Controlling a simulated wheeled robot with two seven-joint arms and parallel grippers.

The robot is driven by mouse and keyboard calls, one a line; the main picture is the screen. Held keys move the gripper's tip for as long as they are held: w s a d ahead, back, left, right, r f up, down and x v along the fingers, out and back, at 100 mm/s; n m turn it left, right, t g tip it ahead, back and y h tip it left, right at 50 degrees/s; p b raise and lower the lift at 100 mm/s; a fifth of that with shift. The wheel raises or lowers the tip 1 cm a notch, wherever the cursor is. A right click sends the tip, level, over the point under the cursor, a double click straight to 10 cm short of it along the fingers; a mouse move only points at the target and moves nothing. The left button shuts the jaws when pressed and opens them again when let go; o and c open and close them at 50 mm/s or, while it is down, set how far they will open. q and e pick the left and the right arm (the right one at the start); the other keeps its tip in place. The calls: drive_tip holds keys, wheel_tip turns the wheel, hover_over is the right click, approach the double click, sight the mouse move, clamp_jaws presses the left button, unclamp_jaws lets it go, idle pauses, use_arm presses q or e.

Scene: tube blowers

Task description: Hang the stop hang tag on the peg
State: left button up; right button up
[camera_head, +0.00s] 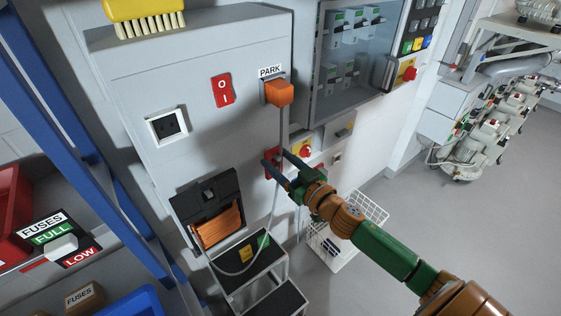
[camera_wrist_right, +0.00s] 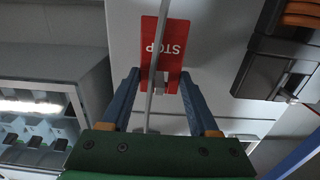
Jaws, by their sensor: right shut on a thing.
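The stop hang tag is a red plate with white STOP lettering (camera_wrist_right: 172,38), seen upside down in the right wrist view. In the head view a little of its red (camera_head: 271,158) shows at the fingers, by the grey cabinet front. My right gripper (camera_head: 275,157) is shut on the tag, with its two blue fingers at the tag's sides in the wrist view (camera_wrist_right: 159,75). A small pale piece shows by the tag's edge between the fingers; I cannot tell if it is the peg. I cannot make out the peg clearly. My left gripper is not in view.
A grey cable (camera_head: 283,130) runs from the orange plug (camera_head: 279,92) under the PARK label down past the tag and crosses in front of it in the wrist view. A red-and-yellow rotary switch (camera_head: 306,151) is just right. A white wire basket (camera_head: 345,232) is below.

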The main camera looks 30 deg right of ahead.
idle(0.3)
drive_tip(key=o, duration=1.4)
